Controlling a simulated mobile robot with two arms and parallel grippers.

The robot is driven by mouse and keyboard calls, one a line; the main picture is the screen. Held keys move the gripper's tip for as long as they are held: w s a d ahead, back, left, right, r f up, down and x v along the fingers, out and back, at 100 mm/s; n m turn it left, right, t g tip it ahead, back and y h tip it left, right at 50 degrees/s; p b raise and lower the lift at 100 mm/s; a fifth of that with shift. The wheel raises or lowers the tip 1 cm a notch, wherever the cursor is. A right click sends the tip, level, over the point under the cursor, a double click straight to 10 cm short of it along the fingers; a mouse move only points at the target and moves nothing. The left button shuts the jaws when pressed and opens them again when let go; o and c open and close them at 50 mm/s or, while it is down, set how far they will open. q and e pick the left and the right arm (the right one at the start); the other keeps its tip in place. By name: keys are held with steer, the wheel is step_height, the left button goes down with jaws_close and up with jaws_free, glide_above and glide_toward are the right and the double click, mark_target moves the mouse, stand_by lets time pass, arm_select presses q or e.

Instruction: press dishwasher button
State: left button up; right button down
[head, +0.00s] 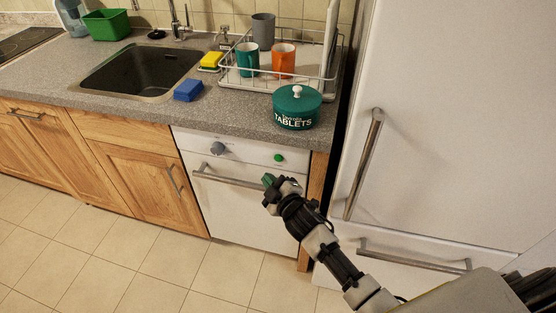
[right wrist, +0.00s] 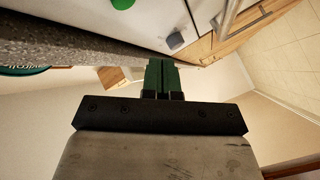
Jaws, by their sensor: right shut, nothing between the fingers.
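The white dishwasher (head: 236,217) stands under the counter, with its door shut. Its round green button (head: 278,157) sits at the right of the front panel, and a grey knob (head: 218,149) sits at the left. In the right wrist view the button (right wrist: 122,4) is cut by the top edge, up and left of the fingertips. My right gripper (head: 268,180) is shut and empty, with green fingertips, in front of the dishwasher. In the head view it appears below and slightly left of the button. The fingers (right wrist: 160,65) look apart from the button. My left gripper is out of view.
The dishwasher's handle bar (head: 240,181) crosses its front near my right gripper. A white fridge (head: 440,120) with long handles stands at the right. Above, the counter (head: 235,108) holds a teal tablets tin (head: 297,108) and a dish rack (head: 325,92). The floor in front is clear.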

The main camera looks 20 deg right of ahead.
steer(key=shift+w+d+b, duration=0.15)
steer(key=shift+w+d, duration=0.55)
steer(key=shift+w, duration=0.3)
steer(key=shift+w+d+b, duration=0.15)
steer(key=shift+w+d, duration=0.5)
steer(key=shift+w, duration=0.3)
steer(key=shift+w, duration=0.1)
stand_by(0.5)
steer(key=shift+w+d, duration=0.2)
steer(key=shift+w, duration=0.05)
steer(key=shift+w+d, duration=0.25)
steer(key=shift+w, duration=0.05)
stand_by(0.7)
stand_by(0.4)
steer(key=shift+s+a, duration=0.45)
steer(key=shift+s, duration=0.2)
steer(key=shift+s+a+p, duration=0.45)
steer(key=shift+s+a, duration=0.25)
steer(key=shift+s, duration=0.35)
steer(key=shift+s+a+p, duration=0.4)
steer(key=shift+s+a, duration=0.3)
steer(key=shift+s, duration=0.35)
